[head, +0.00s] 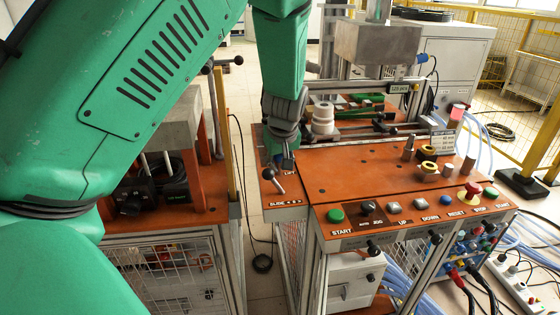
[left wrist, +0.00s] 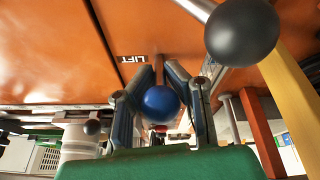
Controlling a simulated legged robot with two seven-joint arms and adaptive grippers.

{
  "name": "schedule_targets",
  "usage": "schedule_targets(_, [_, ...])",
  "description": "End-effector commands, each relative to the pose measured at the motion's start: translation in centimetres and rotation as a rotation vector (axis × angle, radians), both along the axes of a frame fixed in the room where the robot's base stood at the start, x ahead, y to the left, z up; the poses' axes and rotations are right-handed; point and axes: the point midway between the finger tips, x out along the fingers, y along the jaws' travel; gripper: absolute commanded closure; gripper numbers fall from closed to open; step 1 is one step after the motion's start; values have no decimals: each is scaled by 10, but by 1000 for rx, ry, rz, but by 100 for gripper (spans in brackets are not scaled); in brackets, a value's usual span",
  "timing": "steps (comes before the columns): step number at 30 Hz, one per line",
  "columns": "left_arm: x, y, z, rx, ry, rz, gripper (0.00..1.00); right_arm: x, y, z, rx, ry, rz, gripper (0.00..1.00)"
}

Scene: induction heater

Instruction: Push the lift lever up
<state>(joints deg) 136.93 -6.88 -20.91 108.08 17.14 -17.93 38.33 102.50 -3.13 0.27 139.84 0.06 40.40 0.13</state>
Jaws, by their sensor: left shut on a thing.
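The lift lever ends in a blue ball knob (left wrist: 160,102), seen in the left wrist view beside the LIFT label (left wrist: 133,59) on the orange panel. My left gripper (head: 282,160) reaches down to the left end of the orange panel in the head view. Its two fingers sit on either side of the blue knob in the left wrist view and are shut on it. In the head view the gripper mostly hides the knob. My right gripper is not in view.
The slide lever's black ball (head: 268,173) is close beside my left gripper, and looks large in the left wrist view (left wrist: 241,32). A row of buttons, with a green START button (head: 335,215), lines the panel's front. A white stacked cylinder (head: 322,118) stands behind.

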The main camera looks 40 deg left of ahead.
Motion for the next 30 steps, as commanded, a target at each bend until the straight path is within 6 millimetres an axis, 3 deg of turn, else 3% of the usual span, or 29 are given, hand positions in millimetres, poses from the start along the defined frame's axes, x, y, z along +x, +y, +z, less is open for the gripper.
schedule_targets(9, [7, 8, 9, -158, 123, 2, 100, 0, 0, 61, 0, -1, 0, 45])
schedule_targets(15, [12, 15, 7, -284, 221, 2, 100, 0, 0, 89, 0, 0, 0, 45])
schedule_targets(30, [20, 24, -1, -490, 387, 0, 100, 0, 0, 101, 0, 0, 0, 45])
